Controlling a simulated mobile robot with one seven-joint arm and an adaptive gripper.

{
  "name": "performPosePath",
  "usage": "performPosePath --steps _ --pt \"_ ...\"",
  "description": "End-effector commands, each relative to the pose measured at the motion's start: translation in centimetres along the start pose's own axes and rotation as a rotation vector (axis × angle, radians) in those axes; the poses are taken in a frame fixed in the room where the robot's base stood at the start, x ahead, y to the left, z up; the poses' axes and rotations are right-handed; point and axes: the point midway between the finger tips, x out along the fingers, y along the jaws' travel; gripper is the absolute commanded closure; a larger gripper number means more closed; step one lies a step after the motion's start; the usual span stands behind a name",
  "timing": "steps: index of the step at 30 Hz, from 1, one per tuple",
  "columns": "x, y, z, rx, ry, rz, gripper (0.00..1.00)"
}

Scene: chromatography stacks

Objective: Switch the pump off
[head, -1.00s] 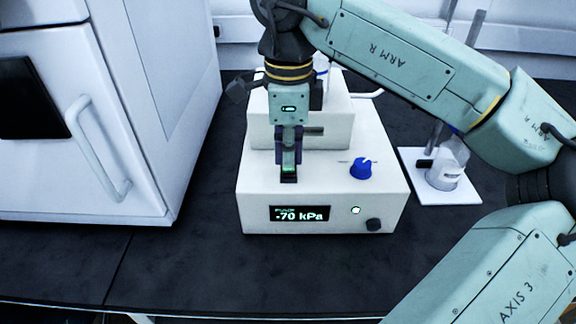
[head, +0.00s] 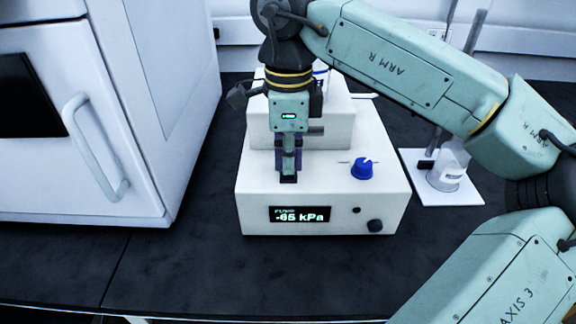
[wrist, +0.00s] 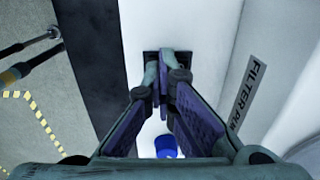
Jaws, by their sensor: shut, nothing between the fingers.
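The pump (head: 330,190) is a white stepped box on the dark bench. Its front display (head: 300,214) reads -65 kPa, and the small round indicator (head: 356,210) beside it is dark. My gripper (head: 288,170) is shut and empty, pointing down at the black switch (head: 288,179) on the pump's lower top face. The fingertips partly hide the switch; I cannot tell if they touch it. In the wrist view the shut fingertips (wrist: 162,78) are over the black switch (wrist: 150,55). A blue knob (head: 362,169) sits right of the switch; it also shows in the wrist view (wrist: 166,147).
A white cabinet (head: 100,110) with a handle stands close on the left. A white stand base (head: 460,192) with a glass flask (head: 447,170) is on the right, near my arm. The bench (head: 190,270) in front of the pump is clear.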

Motion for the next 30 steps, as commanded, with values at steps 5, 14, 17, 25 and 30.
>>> performPosePath --steps 5,14,17,25,30 --pt "-0.3 0.0 0.0 0.000 0.000 0.001 1.00" --pt "-2.7 0.0 0.0 0.000 0.000 0.000 1.00" --pt "-3.5 0.0 0.0 0.000 0.000 0.000 1.00" --pt "-5.7 0.0 0.0 0.000 0.000 0.001 1.00" --pt "-6.9 0.0 0.0 0.000 0.001 0.002 1.00"
